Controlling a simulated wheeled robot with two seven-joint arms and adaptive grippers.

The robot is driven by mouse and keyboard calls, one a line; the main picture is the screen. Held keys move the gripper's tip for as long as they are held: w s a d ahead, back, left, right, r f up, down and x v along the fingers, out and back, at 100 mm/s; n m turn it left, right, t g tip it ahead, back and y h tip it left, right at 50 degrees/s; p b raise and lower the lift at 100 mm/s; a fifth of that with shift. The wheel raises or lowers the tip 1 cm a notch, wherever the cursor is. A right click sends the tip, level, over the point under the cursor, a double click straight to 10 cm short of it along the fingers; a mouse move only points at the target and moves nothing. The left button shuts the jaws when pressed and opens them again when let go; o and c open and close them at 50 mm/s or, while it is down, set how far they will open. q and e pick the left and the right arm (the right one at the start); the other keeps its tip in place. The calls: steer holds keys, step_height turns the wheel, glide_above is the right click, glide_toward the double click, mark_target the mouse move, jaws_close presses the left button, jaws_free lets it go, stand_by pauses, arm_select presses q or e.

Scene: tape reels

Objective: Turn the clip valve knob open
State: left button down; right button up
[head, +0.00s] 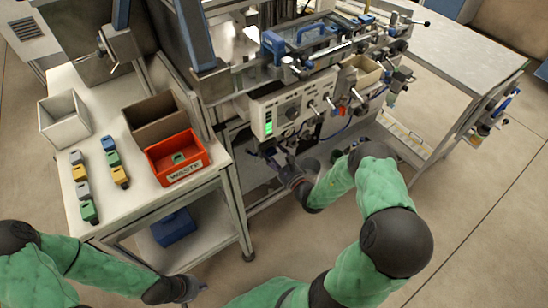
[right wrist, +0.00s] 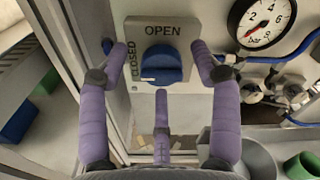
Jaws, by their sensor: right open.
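The blue clip valve knob (right wrist: 162,66) sits on a grey plate (right wrist: 165,32) in the right wrist view. The plate reads OPEN along its top and CLOSED up its left side. A short white mark on the knob lies at its lower left, pointing toward the CLOSED side. My right gripper (right wrist: 160,62) is open, with purple fingers left and right of the knob and a third below; I see no clear contact. In the head view my right gripper (head: 268,153) is at the machine's front, below the panel. My left gripper (head: 190,289) is low at the bottom, away from the machine.
A pressure gauge (right wrist: 263,20) and blue hoses are right of the knob; a metal post (right wrist: 62,50) stands left. The side table (head: 112,205) holds a red WASTE bin (head: 172,168), a brown box (head: 150,122), a white box (head: 62,118) and several coloured clips.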

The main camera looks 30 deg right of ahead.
steer(key=c, duration=1.1)
